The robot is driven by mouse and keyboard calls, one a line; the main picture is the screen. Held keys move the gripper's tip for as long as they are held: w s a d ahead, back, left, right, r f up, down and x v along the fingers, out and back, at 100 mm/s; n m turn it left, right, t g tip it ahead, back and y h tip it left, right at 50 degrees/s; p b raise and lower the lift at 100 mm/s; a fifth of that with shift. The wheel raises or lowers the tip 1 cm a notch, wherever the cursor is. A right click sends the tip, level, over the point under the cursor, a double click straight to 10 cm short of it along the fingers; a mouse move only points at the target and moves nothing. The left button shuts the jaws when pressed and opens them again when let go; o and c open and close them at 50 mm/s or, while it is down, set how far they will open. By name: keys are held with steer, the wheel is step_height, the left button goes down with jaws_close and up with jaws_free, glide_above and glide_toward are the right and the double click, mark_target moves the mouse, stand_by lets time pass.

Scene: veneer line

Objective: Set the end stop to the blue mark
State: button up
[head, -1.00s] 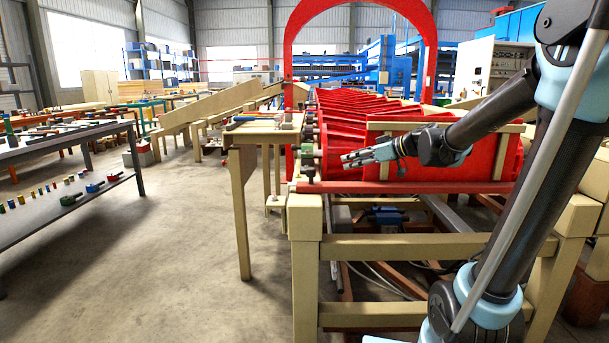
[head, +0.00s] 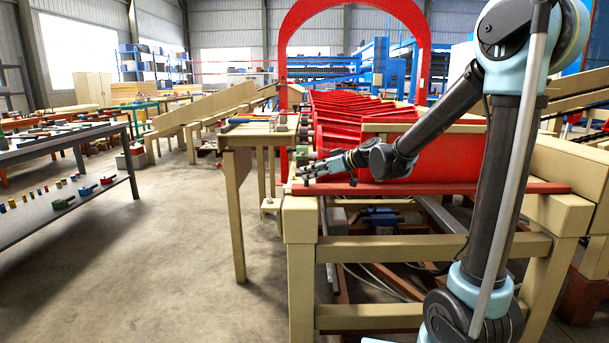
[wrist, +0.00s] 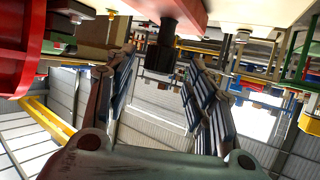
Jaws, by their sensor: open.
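My gripper (head: 304,172) is open at the left end of the red rail, at the front left corner of the wooden frame. In the wrist view its two fingers (wrist: 163,62) stand apart on either side of a dark ribbed knob (wrist: 161,52). The knob shows between the fingertips, and I see no clear contact. It joins a red bar (wrist: 178,10) at the top of the wrist view. In the head view my gripper covers the knob. I cannot make out the end stop for certain, nor a blue mark.
The red rail (head: 450,188) lies along the wooden frame (head: 300,222). Red rollers and a red arch (head: 283,60) stand behind. A small wooden table (head: 250,130) with tools is just left. A grey bench (head: 60,150) is farther left, with clear floor (head: 180,250) between.

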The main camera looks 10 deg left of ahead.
steer(key=shift+x, duration=1.7)
jaws_close()
